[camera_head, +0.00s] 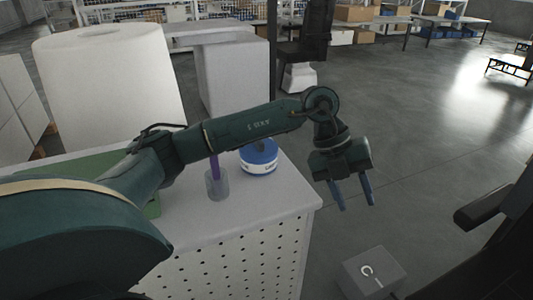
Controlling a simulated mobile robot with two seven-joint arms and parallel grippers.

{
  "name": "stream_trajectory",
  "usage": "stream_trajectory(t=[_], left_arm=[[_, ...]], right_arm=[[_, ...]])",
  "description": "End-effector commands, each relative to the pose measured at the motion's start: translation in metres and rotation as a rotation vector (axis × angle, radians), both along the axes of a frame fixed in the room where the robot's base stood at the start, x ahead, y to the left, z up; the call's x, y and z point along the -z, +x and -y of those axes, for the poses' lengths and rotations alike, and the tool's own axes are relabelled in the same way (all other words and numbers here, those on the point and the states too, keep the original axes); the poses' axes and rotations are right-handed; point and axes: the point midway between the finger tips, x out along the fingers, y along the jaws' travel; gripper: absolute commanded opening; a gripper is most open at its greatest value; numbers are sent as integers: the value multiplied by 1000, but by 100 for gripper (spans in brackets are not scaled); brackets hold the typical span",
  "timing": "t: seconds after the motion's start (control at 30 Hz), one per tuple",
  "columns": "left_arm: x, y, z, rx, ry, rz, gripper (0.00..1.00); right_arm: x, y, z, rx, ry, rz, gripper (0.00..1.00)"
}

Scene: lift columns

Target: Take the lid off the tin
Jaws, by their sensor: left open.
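The round tin (259,167), blue with a white band, stands upright on the white perforated cabinet (295,200) near its right end. Its blue lid (258,153) is on top, partly hidden behind my left forearm. My left gripper (356,194) is open and empty. It points downward to the right of the tin, past the cabinet's edge and over the floor, touching nothing. My right gripper does not show.
A clear cup (217,185) with a purple item stands just left of the tin. A green item lies further left, partly behind my arm. A large white roll (105,90) stands behind. A grey box (371,274) is on the floor below.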

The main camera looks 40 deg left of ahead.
Motion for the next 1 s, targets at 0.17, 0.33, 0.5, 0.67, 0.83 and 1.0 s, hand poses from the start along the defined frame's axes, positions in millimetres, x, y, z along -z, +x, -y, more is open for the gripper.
stream_trajectory(t=[0.17, 0.33, 0.5, 0.67, 0.83, 1.0], left_arm=[[-44, 31, -124, -317, 434, 57, 41], [-92, 27, -204, -606, 668, 76, 41], [-113, 19, -238, -749, 755, 77, 41], [-93, 21, -249, -769, 768, 73, 41], [-66, 27, -260, -764, 767, 74, 41], [-48, 31, -266, -764, 764, 77, 41]], right_arm=[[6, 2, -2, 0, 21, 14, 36], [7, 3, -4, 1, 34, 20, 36], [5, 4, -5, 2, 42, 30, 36], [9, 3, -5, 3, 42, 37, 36], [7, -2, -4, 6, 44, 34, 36], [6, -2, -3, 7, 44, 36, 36]])
